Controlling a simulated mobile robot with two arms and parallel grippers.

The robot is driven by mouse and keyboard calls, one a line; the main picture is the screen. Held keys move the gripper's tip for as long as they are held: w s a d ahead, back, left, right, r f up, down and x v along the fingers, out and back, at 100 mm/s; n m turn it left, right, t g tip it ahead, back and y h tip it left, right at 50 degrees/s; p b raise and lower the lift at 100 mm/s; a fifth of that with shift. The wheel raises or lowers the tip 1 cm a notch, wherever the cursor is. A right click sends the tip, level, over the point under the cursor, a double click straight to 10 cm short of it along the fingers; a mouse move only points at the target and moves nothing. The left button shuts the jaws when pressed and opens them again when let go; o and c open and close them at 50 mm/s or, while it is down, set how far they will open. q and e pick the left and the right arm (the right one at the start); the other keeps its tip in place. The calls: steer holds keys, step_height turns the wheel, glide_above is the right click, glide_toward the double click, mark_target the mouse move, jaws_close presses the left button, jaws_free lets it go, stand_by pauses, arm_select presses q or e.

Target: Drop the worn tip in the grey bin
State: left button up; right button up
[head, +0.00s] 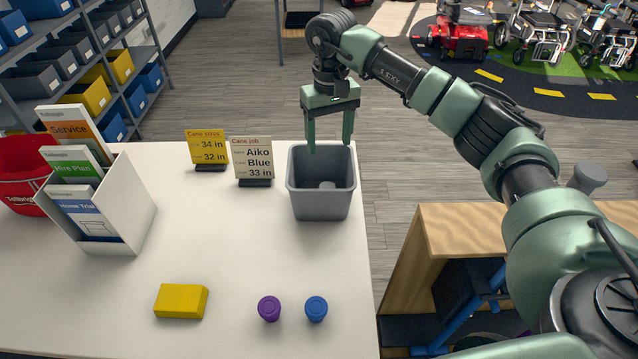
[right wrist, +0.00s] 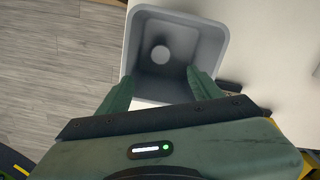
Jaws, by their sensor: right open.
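The grey bin (head: 320,207) stands open at the right end of the white table. A small round grey piece, which looks like the worn tip (head: 327,185), lies on the bin's floor. It shows as a pale disc in the right wrist view (right wrist: 161,54), apart from the fingers. My right gripper (head: 329,146) is open and empty above the bin's far side, with its two fingers pointing down. My left gripper is not in view.
A yellow "Cane sizes" sign (head: 207,146) and a "Cane job" card (head: 252,160) stand left of the bin. A yellow block (head: 181,301), a purple tip (head: 269,308) and a blue tip (head: 316,309) sit nearer.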

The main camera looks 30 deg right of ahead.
step_height(320, 180, up, 6)
steer(key=b, duration=0.1)
steer(key=shift+r+b, duration=0.25)
steer(key=shift+b, duration=0.15)
